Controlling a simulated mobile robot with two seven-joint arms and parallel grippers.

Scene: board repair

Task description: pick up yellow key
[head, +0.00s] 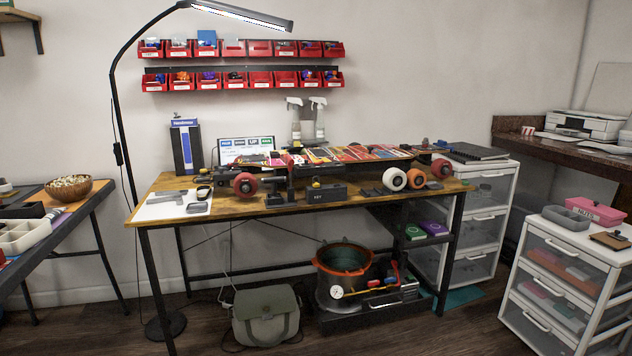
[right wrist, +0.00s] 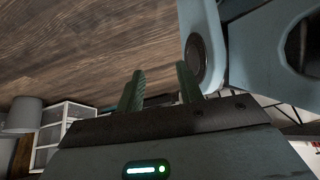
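I cannot make out a key shape for certain. A dark box marked KEY (head: 326,195) stands at the front middle of the wooden workbench (head: 240,206), and a small yellow item (head: 316,184) shows at its top left edge. It is too small to tell whether this is the yellow key. My right gripper (right wrist: 160,68) is open and empty, its two green fingers apart above the wooden floor, away from the bench. Neither gripper shows in the head view, and my left gripper is not in view.
A skateboard (head: 345,155) lies across the bench, with loose wheels (head: 394,179) in front. A white mat with tools (head: 165,211) lies at left. A lamp (head: 122,120) stands at left. A bag (head: 266,315) and a pot (head: 343,272) are below. White drawers (head: 562,262) stand at right.

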